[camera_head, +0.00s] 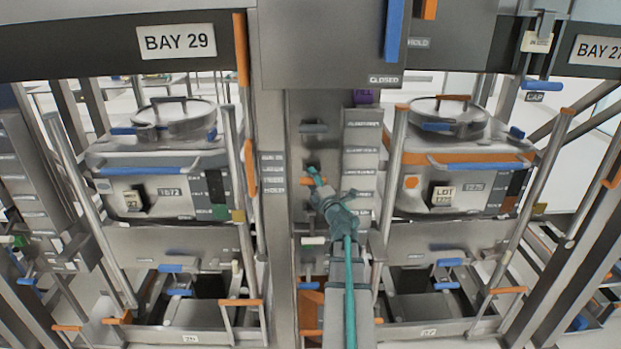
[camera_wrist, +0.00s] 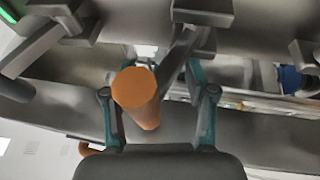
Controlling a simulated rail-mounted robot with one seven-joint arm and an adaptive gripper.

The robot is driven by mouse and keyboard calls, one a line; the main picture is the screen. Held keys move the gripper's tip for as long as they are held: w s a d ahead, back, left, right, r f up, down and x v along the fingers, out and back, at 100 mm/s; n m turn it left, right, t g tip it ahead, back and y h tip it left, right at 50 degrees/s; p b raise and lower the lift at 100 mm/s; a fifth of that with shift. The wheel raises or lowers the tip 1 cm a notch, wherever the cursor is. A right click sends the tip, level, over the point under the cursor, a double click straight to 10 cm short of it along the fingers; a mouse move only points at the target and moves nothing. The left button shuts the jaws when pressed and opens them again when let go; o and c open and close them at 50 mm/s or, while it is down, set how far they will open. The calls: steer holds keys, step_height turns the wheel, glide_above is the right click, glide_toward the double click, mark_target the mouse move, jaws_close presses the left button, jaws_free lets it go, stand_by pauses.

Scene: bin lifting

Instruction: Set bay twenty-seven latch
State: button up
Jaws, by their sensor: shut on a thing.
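The BAY 27 sign (camera_head: 598,51) is at the upper right, cut off by the picture edge. My gripper (camera_head: 316,178) is in front of the grey column between the two bays, at a panel of small labels. In the wrist view my gripper (camera_wrist: 157,92) has its teal fingers on either side of an orange-ended handle (camera_wrist: 136,90) and is shut on it. The handle points toward the camera. I cannot tell from the pictures whether this handle is the bay twenty-seven latch.
A lidded bin with an orange band (camera_head: 472,160) stands in the right bay, between upright rails. Labelled plates (camera_head: 361,160) and orange and blue handles crowd the column.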

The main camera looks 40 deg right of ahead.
steer(key=v, duration=1)
steer(key=shift+s, duration=0.35)
